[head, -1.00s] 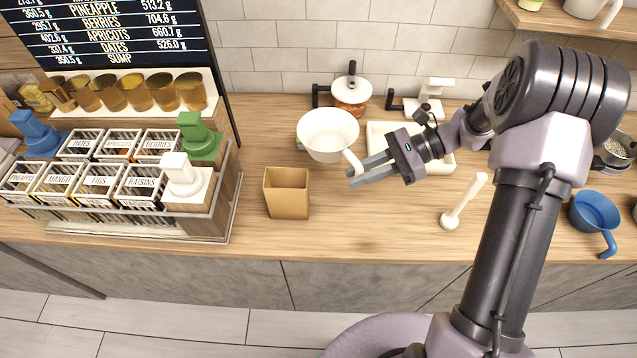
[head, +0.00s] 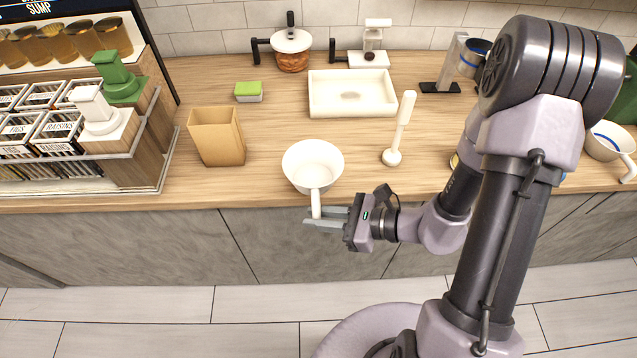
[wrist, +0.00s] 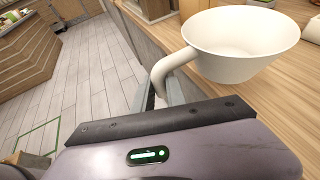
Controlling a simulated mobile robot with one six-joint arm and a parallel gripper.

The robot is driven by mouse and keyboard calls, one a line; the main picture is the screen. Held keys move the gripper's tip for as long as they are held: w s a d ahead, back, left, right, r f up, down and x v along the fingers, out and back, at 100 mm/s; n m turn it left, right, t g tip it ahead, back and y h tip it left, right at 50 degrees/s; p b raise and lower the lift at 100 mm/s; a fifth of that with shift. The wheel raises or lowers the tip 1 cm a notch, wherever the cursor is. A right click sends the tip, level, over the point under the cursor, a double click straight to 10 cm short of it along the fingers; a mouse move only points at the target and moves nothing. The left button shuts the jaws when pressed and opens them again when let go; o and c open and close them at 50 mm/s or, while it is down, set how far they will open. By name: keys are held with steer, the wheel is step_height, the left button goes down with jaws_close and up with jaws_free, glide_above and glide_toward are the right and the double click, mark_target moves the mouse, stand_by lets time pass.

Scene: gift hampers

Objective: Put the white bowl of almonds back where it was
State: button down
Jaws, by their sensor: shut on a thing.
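A white bowl (head: 313,160) with a long handle hangs at the counter's front edge in the head view. My gripper (head: 322,218) is shut on the end of its handle, in front of the counter edge. The wrist view shows the bowl (wrist: 240,45) upright, its curved handle between my fingers. Its visible inside looks plain white, and I see no almonds in it. Whether its base touches the counter I cannot tell. Another white bowl (head: 606,143), with a blue band inside, stands at the far right; its contents are not clear.
A shallow cream tray (head: 385,113), a white pestle-like tool (head: 400,135), a tan open box (head: 217,137) and a green-topped container (head: 248,92) stand on the counter. A labelled rack (head: 150,150) is at left.

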mark_target(316, 178)
steer(key=f+b, duration=0.1)
steer(key=b, duration=0.2)
steer(key=shift+w, duration=0.3)
steer(key=w+b, duration=0.1)
steer(key=w, duration=0.3)
steer(key=w+b, duration=0.1)
steer(key=w, duration=0.8)
steer(key=shift+d+f+b, duration=0.25)
steer(key=shift+d+b, duration=0.05)
steer(key=shift+b, duration=0.1)
steer(key=shift+w+f, duration=0.2)
steer(key=shift+f, duration=0.1)
steer(key=shift+f+b, duration=1)
steer(key=shift+f, duration=0.55)
steer(key=c, duration=1.4)
jaws_free()
steer(key=shift+o, duration=0.2)
